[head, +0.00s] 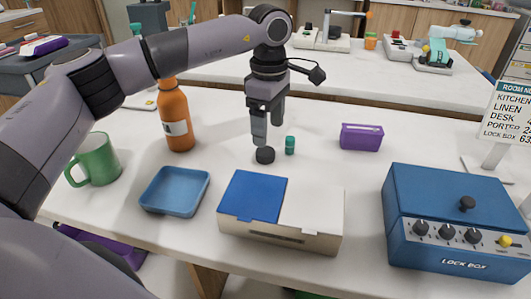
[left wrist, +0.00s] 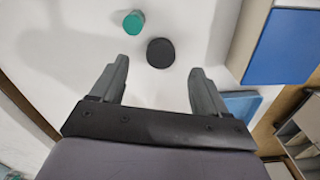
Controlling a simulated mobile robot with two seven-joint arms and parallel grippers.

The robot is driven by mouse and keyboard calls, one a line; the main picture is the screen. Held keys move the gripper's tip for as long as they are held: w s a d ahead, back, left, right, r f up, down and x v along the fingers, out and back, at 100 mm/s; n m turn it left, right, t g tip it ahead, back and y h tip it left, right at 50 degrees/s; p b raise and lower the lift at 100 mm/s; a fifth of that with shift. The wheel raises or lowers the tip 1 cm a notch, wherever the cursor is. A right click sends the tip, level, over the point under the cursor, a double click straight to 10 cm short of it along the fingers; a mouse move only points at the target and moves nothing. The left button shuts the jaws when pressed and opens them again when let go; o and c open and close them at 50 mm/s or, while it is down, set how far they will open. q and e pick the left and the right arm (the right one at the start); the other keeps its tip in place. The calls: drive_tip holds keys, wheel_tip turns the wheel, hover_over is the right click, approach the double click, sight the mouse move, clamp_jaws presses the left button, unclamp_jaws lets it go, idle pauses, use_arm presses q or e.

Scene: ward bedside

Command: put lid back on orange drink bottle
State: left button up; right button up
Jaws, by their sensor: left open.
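The orange drink bottle (head: 176,128) stands upright on the white table at the left, with a pale label. My left arm hides its top in the head view. A small round black lid (head: 265,155) lies on the table right of the bottle. My left gripper (head: 268,131) points down just above the black lid, open and empty. In the left wrist view the lid (left wrist: 160,52) sits just beyond and roughly midway between the fingertips (left wrist: 158,68), apart from both. My right gripper is not in view.
A small teal bottle (head: 290,145) stands close right of the lid. A blue tray (head: 174,213), a green mug (head: 94,160), a blue-and-white box (head: 314,238), a purple box (head: 361,137) and the blue lock box (head: 455,250) stand around. Table behind the purple box is clear.

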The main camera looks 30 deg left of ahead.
sight(265, 151)
use_arm(q)
drive_tip(key=shift+f, duration=0.5)
drive_tip(key=shift+s+a+f, duration=0.1)
drive_tip(key=shift+a+f, duration=0.1)
drive_tip(key=shift+f, duration=1.1)
drive_tip(key=shift+s+a+f, duration=0.1)
drive_tip(key=shift+a+f, duration=0.05)
drive_tip(key=shift+f, duration=1.15)
drive_tip(key=c, duration=1.1)
